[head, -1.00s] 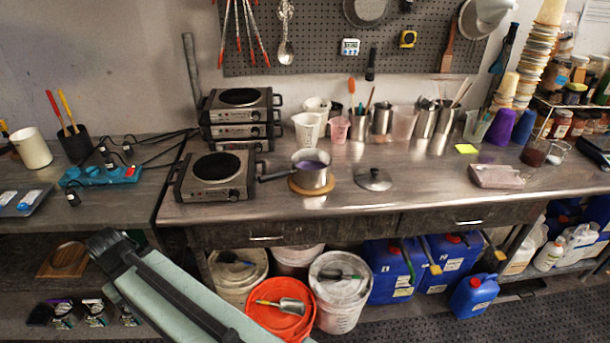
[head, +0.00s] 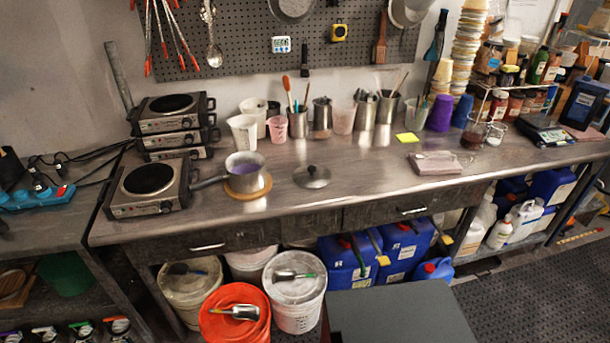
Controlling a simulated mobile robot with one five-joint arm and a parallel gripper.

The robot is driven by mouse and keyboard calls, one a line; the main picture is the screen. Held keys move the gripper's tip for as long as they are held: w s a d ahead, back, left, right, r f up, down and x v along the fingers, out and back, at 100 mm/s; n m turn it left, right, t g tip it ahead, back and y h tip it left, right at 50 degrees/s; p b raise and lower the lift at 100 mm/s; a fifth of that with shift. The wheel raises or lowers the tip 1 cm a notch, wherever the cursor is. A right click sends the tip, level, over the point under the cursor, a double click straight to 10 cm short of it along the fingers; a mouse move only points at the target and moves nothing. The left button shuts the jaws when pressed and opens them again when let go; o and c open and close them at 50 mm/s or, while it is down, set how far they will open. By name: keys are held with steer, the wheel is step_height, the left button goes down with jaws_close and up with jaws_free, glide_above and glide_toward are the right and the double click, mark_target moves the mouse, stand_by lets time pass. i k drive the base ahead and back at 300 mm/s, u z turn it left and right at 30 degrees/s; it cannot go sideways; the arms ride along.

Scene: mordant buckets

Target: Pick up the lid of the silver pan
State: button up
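The silver pan (head: 247,182) stands on a round wooden board (head: 249,196) on the steel worktop, with its handle pointing left. It holds something purple. The lid (head: 312,179), a round metal disc with a dark knob on top, lies flat on the worktop to the right of the pan, apart from it. My gripper is not in view, so I cannot see whether it is open or shut.
Hot plates (head: 148,187) stand left of the pan. Cups and tool holders (head: 298,124) line the back behind the lid. A folded cloth (head: 436,164) lies to the right, with bare worktop between. Buckets (head: 297,299) and blue canisters (head: 349,262) sit below the worktop.

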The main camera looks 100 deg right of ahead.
mark_target(308, 177)
steer(key=z, duration=0.05)
steer(key=k, duration=2.35)
steer(key=z, duration=0.5)
steer(key=i, duration=1.05)
steer(key=u, duration=0.1)
